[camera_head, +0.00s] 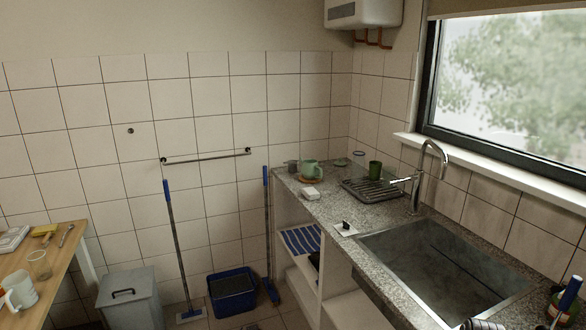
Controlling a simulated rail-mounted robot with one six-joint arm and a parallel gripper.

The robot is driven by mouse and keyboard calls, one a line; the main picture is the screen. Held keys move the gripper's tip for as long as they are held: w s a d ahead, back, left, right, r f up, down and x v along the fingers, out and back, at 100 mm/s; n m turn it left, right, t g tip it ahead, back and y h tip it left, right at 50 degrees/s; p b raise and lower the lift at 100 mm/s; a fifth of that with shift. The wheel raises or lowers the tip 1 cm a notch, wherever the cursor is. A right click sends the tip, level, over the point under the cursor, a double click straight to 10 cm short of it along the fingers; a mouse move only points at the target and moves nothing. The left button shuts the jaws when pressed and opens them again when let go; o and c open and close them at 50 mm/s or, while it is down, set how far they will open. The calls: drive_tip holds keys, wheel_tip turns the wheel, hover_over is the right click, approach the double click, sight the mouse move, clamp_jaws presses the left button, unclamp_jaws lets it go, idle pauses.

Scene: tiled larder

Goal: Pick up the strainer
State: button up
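I cannot pick out a strainer with certainty. A small grey item (292,166) stands at the far left end of the stone counter, too small to identify. Right of it, a green mug (310,168) sits on a brown round base. A grey ribbed object (482,325) is cut off by the bottom edge, at the near side of the sink, and I cannot tell what it is. My gripper is not in view.
A wooden table (62,262) at left holds a white mug (20,292). A blue bucket (233,291) and grey bin (130,300) stand below.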

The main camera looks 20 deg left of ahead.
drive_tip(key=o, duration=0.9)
